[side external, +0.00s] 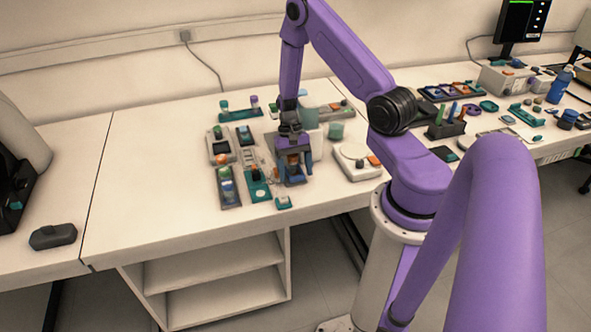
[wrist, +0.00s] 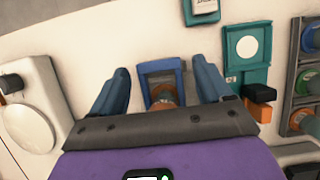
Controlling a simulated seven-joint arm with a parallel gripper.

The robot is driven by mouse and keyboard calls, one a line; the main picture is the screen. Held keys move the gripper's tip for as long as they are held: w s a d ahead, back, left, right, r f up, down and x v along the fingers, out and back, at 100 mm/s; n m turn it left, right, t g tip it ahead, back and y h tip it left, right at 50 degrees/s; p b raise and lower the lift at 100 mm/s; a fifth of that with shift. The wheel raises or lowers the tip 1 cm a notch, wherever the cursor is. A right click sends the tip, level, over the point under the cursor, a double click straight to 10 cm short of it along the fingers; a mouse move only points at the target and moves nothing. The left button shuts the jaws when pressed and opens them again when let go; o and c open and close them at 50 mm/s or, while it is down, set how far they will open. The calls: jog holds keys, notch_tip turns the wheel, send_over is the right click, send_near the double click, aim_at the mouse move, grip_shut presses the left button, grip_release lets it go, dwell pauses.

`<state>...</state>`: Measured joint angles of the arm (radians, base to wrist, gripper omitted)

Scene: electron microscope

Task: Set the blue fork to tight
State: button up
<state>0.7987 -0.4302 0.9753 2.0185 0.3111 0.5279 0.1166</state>
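A blue fork-like frame (wrist: 148,84) shows in the wrist view, open in the middle, with a brown-orange rounded part (wrist: 162,99) at its near end. My gripper (wrist: 160,67) is open, its two dark blue fingers spread on either side of the frame with a gap on each side. My palm edge hides the near part of it. In the side external view my gripper (side external: 295,177) points down over the bench among small fixtures, and the fork is largely hidden there by the fingers. I cannot read the fork's setting.
A teal fixture (wrist: 247,73) with an orange and a black block stands right of the fingers, and a dark rack (wrist: 296,78) with coloured knobs lies beyond it. A white device (wrist: 30,116) with a round plate is at left. The bench (side external: 150,170) is clear at left.

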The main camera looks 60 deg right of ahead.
jog(key=shift+r, duration=0.1)
jog(key=v, duration=1.7)
jog(key=shift+r, duration=0.15)
jog(key=s+a+r+n+h, duration=0.1)
jog(key=s+a+r+n, duration=0.1)
jog(key=a+n, duration=0.3)
jog(key=s+a+r+n+t+h, duration=0.1)
jog(key=s+a+r+n, duration=0.15)
jog(key=a, duration=0.55)
jog(key=s+a+r+n+h, duration=0.1)
jog(key=a+r+n, duration=0.15)
jog(key=a, duration=0.35)
jog(key=s+a+r+n+t, duration=0.1)
jog(key=s+a+n, duration=0.2)
jog(key=s+n, duration=0.2)
jog(key=s+a+r+n+t, duration=0.1)
jog(key=s+a+n, duration=0.2)
jog(key=s, duration=0.9)
jog(key=n, duration=0.3)
jog(key=shift+a+r+n, duration=0.2)
jog(key=shift+a+n, duration=0.1)
jog(key=shift+a, duration=0.1)
